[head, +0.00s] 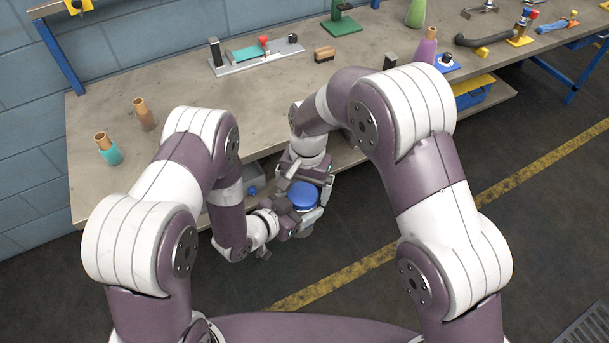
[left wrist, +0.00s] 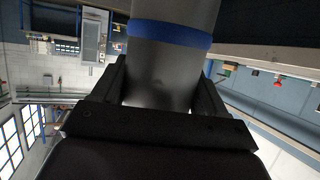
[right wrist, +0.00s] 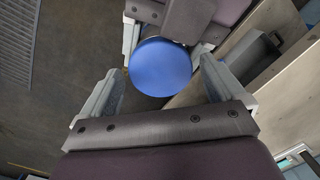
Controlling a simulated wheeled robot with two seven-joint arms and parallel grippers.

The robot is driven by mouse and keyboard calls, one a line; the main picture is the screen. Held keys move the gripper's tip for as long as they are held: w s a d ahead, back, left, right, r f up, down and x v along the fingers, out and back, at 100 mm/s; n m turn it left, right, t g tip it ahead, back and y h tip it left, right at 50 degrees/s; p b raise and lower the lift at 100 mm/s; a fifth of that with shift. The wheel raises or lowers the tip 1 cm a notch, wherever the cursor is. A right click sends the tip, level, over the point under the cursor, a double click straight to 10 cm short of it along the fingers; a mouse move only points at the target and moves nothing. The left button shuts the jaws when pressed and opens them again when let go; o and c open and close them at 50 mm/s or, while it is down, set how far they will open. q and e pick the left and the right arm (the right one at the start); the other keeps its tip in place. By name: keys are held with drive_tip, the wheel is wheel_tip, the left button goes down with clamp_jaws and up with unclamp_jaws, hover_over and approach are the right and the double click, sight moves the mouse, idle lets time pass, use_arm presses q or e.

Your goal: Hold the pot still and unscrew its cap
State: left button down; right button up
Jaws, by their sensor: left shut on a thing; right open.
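The pot has a round blue cap (head: 303,196), seen from above in front of the workbench edge. Its grey body (head: 305,230) shows a little below the cap. In the left wrist view the grey pot body (left wrist: 165,80) stands between the fingers, with the blue cap band (left wrist: 170,33) beyond. My left gripper (head: 290,222) is shut on the pot body from the side. My right gripper (head: 305,185) is over the cap. In the right wrist view its fingers (right wrist: 160,92) are open, one to each side of the cap (right wrist: 160,67) and apart from it.
The workbench (head: 230,100) lies behind the pot, with its front edge close to my grippers. The floor (head: 370,290) in front is clear.

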drive_tip(key=shift+f, duration=0.2)
drive_tip(key=c, duration=1.1)
drive_tip(key=shift+n, duration=0.9)
drive_tip(key=shift+r, duration=0.2)
drive_tip(key=shift+r, duration=0.95)
drive_tip(key=shift+w, duration=0.1)
